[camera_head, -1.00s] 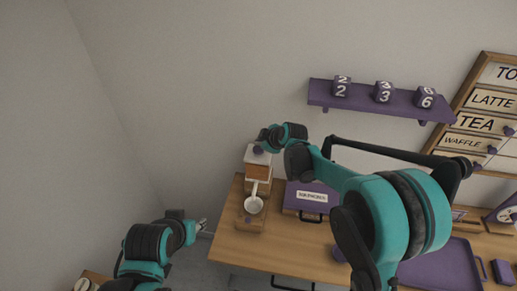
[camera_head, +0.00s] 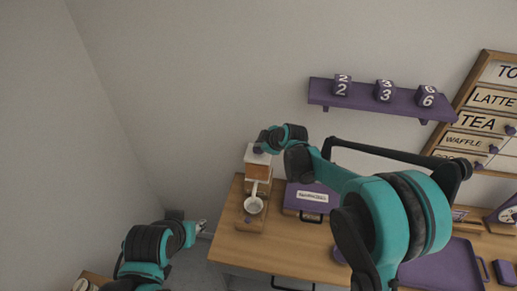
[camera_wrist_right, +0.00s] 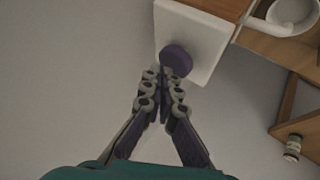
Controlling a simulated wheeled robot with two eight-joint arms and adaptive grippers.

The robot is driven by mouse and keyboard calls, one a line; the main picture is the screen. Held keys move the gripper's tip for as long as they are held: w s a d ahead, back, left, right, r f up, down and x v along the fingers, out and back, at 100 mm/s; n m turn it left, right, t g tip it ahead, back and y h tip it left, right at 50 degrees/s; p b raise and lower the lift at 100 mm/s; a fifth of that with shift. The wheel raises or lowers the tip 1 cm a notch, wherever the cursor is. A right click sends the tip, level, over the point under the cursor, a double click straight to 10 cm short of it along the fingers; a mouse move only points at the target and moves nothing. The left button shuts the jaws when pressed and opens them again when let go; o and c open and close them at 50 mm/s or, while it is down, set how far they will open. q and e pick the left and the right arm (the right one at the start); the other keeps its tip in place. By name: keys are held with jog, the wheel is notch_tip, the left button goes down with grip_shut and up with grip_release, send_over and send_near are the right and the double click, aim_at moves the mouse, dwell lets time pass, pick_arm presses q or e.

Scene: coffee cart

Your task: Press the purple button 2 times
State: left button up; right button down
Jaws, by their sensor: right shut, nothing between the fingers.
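The purple button (camera_wrist_right: 176,60) is a round knob on the white top plate (camera_wrist_right: 205,35) of the coffee machine; in the head view the machine (camera_head: 258,171) stands at the table's left end. My right gripper (camera_wrist_right: 165,74) is shut and empty. Its fingertips are at the near edge of the button in the wrist view and overlap it slightly; I cannot tell whether they touch or press it. In the head view the right gripper (camera_head: 260,144) is just above the machine's top. My left gripper (camera_head: 202,227) is low at left, away from the machine; its finger opening is too small to judge.
A white mug (camera_head: 253,205) stands on the machine's wooden base, with another purple knob (camera_head: 248,219) at its front. A purple case (camera_head: 299,192) lies to the right. A purple tray (camera_head: 440,268) is farther right. A purple shelf (camera_head: 365,98) with numbered blocks hangs above.

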jog(key=shift+f+b, duration=0.7)
jog(key=shift+f, duration=0.15)
dwell(0.6)
dwell(0.3)
jog(key=shift+r+p, duration=0.8)
jog(key=shift+r, duration=0.45)
jog(key=shift+r+p, duration=1.6)
jog(key=shift+r, duration=0.9)
